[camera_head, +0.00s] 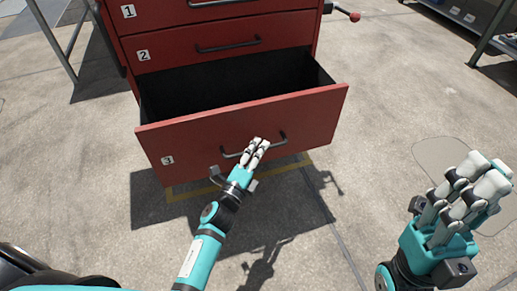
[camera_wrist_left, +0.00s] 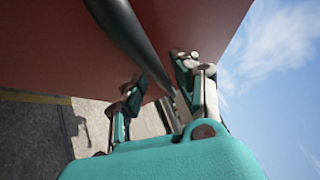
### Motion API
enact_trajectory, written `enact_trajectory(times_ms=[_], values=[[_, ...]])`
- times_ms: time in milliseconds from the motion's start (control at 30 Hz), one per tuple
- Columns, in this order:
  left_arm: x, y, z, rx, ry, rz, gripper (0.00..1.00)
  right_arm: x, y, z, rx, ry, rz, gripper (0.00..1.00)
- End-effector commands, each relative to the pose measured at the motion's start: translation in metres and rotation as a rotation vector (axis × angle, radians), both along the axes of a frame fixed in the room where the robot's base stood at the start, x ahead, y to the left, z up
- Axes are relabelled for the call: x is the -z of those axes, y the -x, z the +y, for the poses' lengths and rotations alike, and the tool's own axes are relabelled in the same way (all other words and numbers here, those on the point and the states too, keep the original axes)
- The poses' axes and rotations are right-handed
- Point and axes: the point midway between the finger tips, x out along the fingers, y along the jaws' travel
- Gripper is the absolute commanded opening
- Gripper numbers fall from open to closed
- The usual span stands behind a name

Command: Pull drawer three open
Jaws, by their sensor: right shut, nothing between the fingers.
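Drawer three (camera_head: 205,141) is the lowest drawer of a red cabinet, marked with a white "3" label. It stands far out, and its dark, empty-looking inside shows. Its dark bar handle (camera_head: 284,139) runs across the front. My left gripper (camera_head: 258,147) is at the middle of this handle. My right gripper (camera_head: 480,180) is shut and empty, off to the right of the drawer above the floor.
Drawer two (camera_head: 180,55) and drawer one (camera_head: 165,16) above are shut. A lever with a red knob (camera_head: 354,16) sticks out at the cabinet's upper right. A metal rack (camera_head: 485,35) stands at the far right. The concrete floor right of the drawer is clear.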

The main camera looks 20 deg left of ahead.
Motion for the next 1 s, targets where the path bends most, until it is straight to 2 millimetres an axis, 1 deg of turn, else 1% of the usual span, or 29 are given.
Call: enact_trajectory(times_ms=[267,367,467,700,800,900,1000], values=[[-0.003,0.000,-0.001,0.002,0.003,-0.006,0.34,-0.004,0.001,-0.001,0.003,-0.006,-0.011,0.00],[-0.002,0.006,0.000,0.002,0.004,-0.005,0.34,-0.003,0.001,-0.001,0.003,-0.006,-0.009,0.00],[0.001,0.021,0.003,0.002,0.005,-0.004,0.34,-0.003,0.001,-0.001,0.001,-0.004,-0.008,0.00],[0.008,0.071,0.014,0.001,0.003,-0.002,0.34,-0.002,0.001,-0.001,0.001,-0.003,-0.005,0.00],[0.011,0.090,0.017,0.002,0.003,-0.001,0.34,-0.002,0.001,-0.001,0.001,-0.003,-0.005,0.00],[0.012,0.103,0.020,0.001,0.003,-0.002,0.34,-0.002,0.001,-0.001,0.001,-0.003,-0.005,0.00],[0.013,0.112,0.022,0.000,0.003,-0.004,0.34,-0.002,0.001,-0.001,0.000,-0.002,-0.004,0.00]])
